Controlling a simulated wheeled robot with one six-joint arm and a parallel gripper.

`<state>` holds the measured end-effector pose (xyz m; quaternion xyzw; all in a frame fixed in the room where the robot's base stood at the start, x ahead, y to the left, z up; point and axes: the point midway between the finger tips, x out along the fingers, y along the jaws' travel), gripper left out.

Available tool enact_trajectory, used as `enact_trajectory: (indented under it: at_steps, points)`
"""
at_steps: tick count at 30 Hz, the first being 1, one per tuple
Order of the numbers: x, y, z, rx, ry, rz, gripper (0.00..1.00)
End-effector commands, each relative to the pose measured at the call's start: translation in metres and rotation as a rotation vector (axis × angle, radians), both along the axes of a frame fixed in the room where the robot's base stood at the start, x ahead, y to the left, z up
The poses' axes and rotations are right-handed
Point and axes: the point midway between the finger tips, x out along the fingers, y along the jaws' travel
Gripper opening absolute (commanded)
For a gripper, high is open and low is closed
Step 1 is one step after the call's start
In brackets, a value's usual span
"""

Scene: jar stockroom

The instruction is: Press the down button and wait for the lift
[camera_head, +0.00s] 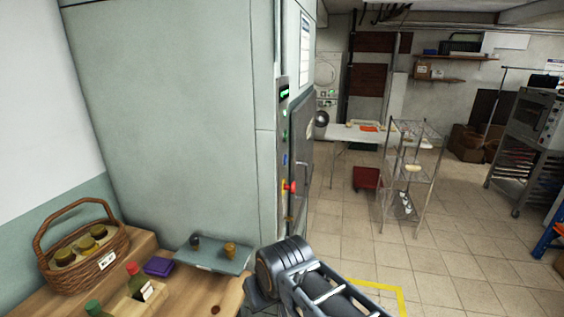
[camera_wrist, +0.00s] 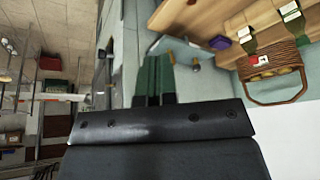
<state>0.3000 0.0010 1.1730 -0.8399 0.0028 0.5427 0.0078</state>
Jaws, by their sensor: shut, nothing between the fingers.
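The lift's control panel (camera_head: 284,150) is a narrow strip on the edge of a tall grey-green housing (camera_head: 185,110) in the head view. It carries a lit green display (camera_head: 284,92), a small green light (camera_head: 284,134), a blue button (camera_head: 285,159) and a red knob (camera_head: 291,187). I cannot read which button is down. The grey lift door (camera_head: 301,150) beside it looks closed. My gripper (camera_wrist: 154,62) shows green fingers in the wrist view, shut and empty, apart from the panel. In the head view my arm shows at the bottom; the fingertips cannot be made out.
A wooden table (camera_head: 210,293) at the lower left holds a wicker basket of jars (camera_head: 82,252), bottles, a purple box (camera_head: 158,266) and a grey tray (camera_head: 207,258). A wire rack (camera_head: 410,178) and white table (camera_head: 362,137) stand further back. Tiled floor (camera_head: 450,265) is open at right.

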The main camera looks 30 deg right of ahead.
Motion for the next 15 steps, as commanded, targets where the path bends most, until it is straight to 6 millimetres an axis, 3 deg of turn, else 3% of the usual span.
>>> enact_trajectory:
  at_steps: [4,8,11,15]
  points:
    - [0.009,-0.001,0.001,0.112,0.011,-0.125,0.0]
    - [0.037,0.0,0.007,0.408,0.039,-0.448,0.0]
    - [0.076,-0.007,0.021,0.756,0.075,-0.81,0.0]
    - [0.141,-0.048,0.052,1.34,0.157,-1.326,0.0]
